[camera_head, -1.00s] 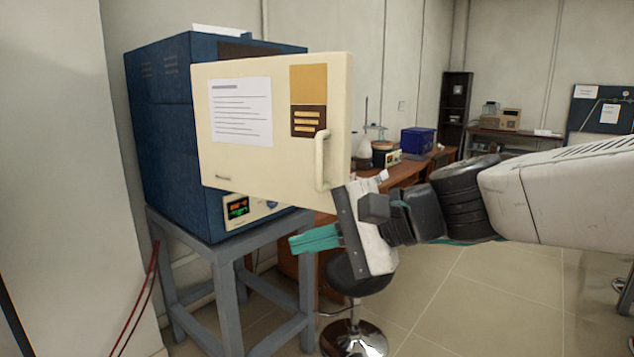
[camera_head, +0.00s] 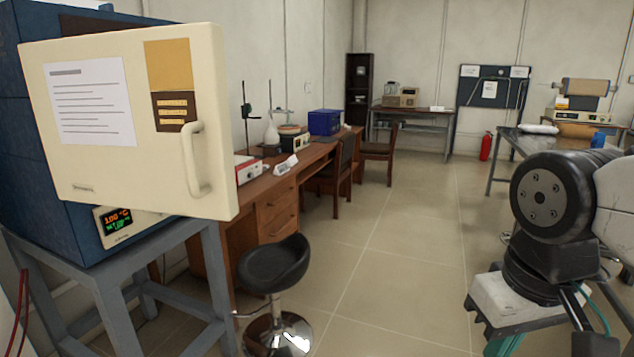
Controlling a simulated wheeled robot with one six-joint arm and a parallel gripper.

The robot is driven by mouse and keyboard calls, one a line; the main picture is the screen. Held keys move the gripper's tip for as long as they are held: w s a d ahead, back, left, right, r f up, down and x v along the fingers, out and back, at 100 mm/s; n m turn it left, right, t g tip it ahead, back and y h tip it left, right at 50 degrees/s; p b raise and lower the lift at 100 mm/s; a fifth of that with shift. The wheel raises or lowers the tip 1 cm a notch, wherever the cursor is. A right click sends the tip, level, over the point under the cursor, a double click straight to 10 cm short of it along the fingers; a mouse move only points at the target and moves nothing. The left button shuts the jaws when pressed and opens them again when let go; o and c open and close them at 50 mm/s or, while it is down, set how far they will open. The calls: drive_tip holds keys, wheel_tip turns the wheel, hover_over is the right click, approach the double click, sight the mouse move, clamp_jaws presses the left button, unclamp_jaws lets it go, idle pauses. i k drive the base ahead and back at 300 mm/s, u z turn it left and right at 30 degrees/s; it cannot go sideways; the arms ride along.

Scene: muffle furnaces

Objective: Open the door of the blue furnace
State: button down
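The blue furnace (camera_head: 38,130) stands at the left on a grey metal stand. Its cream door (camera_head: 105,190) is partly open, swung out from the body at its right side, with a dark strip of the opening showing above it. The door has a curved vertical handle (camera_head: 193,160) near its right edge. My gripper (camera_head: 497,342) is at the lower right, pointing down and well apart from the door and handle. Its teal fingers are partly cut off by the bottom edge, so their gap cannot be judged. The furnace interior is hidden behind the door.
A black stool (camera_head: 274,264) stands in front of a wooden desk (camera_head: 300,180) with lab items, right of the furnace. The grey stand (camera_head: 165,265) reaches toward the front. Tiled floor (camera_head: 400,240) is clear between the stool and my arm.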

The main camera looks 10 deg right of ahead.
sight(137, 119)
drive_tip(key=z, duration=0.15)
drive_tip(key=i, duration=0.25)
drive_tip(key=u, duration=0.9)
